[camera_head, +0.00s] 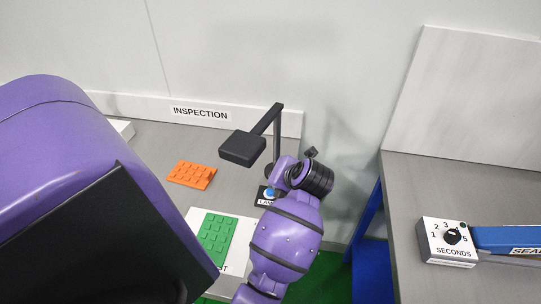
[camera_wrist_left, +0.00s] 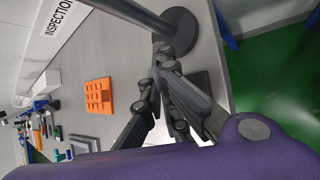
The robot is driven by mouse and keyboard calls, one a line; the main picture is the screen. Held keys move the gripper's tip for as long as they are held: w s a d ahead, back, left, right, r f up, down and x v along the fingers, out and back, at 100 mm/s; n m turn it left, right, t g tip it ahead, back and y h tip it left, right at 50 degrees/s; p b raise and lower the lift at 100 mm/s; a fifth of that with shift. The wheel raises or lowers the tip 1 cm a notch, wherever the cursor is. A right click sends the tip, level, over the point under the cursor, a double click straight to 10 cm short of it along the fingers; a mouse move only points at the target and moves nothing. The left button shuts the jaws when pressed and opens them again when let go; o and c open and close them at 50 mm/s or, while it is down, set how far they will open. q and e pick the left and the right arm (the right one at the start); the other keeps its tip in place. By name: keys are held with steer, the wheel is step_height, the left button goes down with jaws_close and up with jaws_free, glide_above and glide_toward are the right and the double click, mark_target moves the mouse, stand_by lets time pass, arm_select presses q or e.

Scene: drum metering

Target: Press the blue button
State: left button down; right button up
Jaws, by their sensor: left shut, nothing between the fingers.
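The blue button (camera_head: 270,193) sits on a small black, partly covered label plate on the grey bench in the head view. My left arm's purple wrist is right beside it and partly covers the plate. My left gripper (camera_wrist_left: 163,54) shows in the left wrist view with its fingers shut and empty, its tips near the round dark base (camera_wrist_left: 181,32) of the lamp stand. In the head view the wrist hides its fingers. The blue button cannot be made out in the wrist view, so contact cannot be told. My right gripper is not in view.
The black lamp (camera_head: 243,148) overhangs the bench near my wrist. An orange brick plate (camera_head: 191,175) lies to the left, and a green one (camera_head: 217,239) lies on a white sheet. A SECONDS dial box (camera_head: 449,243) stands on the right bench, across a gap.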

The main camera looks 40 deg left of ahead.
arm_select(q)
step_height(320, 180, up, 6)
stand_by(0.5)
steer(key=shift+d, duration=0.1)
